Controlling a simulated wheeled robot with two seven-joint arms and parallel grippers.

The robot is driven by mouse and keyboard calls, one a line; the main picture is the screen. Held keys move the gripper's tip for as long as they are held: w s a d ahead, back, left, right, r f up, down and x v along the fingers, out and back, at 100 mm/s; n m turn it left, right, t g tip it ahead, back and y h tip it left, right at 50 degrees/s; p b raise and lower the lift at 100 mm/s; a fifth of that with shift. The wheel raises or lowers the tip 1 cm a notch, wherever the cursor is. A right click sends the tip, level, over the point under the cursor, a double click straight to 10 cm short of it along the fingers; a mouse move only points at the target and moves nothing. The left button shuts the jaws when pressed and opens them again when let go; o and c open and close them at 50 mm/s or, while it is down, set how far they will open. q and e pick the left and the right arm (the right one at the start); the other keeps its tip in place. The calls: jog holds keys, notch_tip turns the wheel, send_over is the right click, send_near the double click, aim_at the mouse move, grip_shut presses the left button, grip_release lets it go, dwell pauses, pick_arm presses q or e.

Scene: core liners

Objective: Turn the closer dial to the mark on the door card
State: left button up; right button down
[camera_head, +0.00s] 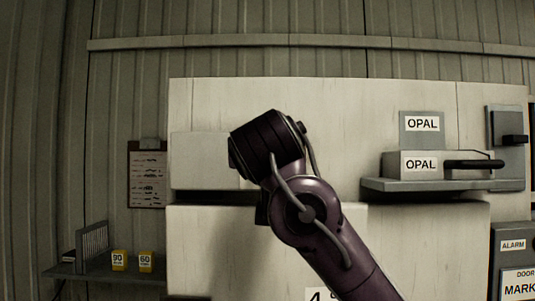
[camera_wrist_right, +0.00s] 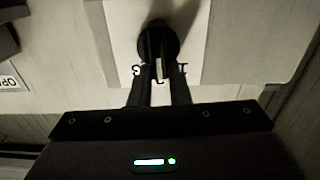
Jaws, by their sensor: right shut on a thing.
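The closer dial is a dark round knob (camera_wrist_right: 173,42) on a pale plate (camera_wrist_right: 121,30) in the right wrist view. Small black figures sit on the plate near its edge, partly hidden by my fingers and hard to read. My right gripper (camera_wrist_right: 158,58) is shut on the knob. In the head view my right arm hides the dial and the gripper. The door card (camera_head: 518,285) is at the lower right of the head view. It reads "DOOR" and "MARK", and the frame edge cuts off the rest. My left gripper is not in view.
A grey shelf (camera_head: 440,185) at right holds a box labelled OPAL (camera_head: 420,163) with a black handle. An ALARM label (camera_head: 513,245) sits above the door card. At left are a clipboard (camera_head: 147,174) and a low shelf (camera_head: 90,273) with yellow blocks marked 90 and 60.

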jog(key=n, duration=0.2)
jog(key=a+n+b, duration=0.1)
jog(key=n, duration=0.2)
jog(key=n+b, duration=0.1)
jog(key=n, duration=0.2)
jog(key=shift+a+f, duration=0.2)
jog(key=shift+f, duration=0.1)
jog(key=shift+n, duration=0.3)
jog(key=c, duration=1.4)
grip_release()
jog(key=shift+o, duration=0.2)
jog(key=s+b, duration=0.4)
jog(key=s, duration=0.4)
